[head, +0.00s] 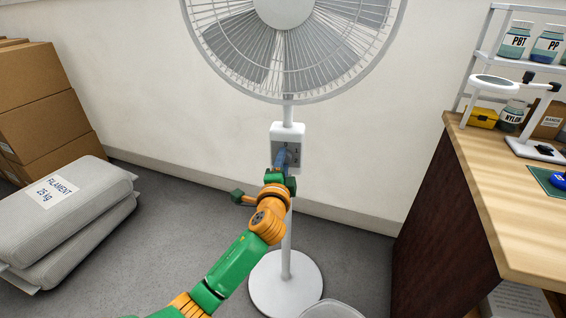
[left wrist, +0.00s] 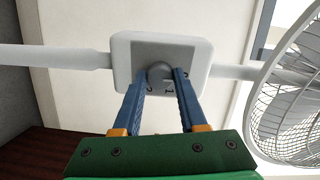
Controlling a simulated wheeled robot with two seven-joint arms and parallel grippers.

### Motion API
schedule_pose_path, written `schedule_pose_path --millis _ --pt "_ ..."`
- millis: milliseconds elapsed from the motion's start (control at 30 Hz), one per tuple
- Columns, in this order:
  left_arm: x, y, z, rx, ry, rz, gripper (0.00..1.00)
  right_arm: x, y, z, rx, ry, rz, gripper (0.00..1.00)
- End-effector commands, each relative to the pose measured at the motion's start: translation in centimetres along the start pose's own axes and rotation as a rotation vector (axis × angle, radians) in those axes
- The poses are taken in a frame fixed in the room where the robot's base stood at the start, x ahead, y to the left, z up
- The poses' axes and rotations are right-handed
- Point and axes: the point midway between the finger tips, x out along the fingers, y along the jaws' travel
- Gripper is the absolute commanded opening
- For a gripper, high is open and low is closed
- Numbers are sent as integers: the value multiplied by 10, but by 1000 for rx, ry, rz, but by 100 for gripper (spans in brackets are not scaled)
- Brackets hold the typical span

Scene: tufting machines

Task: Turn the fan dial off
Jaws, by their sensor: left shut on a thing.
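A white pedestal fan (head: 290,50) stands against the wall, with a control box (head: 288,130) on its pole. In the left wrist view the box (left wrist: 203,54) has a grey panel with a round grey dial (left wrist: 161,73) at its middle. My left gripper (head: 281,157) reaches up to the box from below. In the left wrist view its two blue fingers (left wrist: 160,82) are shut on the dial, one on each side. In the head view the gripper hides the dial. My right gripper is not in view.
Filament bags (head: 62,205) and cardboard boxes (head: 45,100) are stacked at the left. A wooden workbench (head: 510,190) stands at the right, with a shelf of jars behind. The fan's round base (head: 285,285) rests on the grey floor.

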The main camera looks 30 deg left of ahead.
Motion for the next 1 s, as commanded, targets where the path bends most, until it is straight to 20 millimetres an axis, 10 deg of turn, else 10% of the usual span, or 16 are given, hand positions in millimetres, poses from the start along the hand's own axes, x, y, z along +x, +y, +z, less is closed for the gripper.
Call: schedule_pose_path --millis 167,200,300,633,1000 --pt "0 2 0 -1 0 4 0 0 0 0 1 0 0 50" --pt "0 2 0 -1 0 4 47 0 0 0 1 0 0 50" --pt "0 2 0 -1 0 4 72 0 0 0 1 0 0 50" --pt "-6 0 -1 0 1 3 72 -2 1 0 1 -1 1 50" --pt "-70 1 0 -1 0 4 72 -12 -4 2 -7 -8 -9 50"
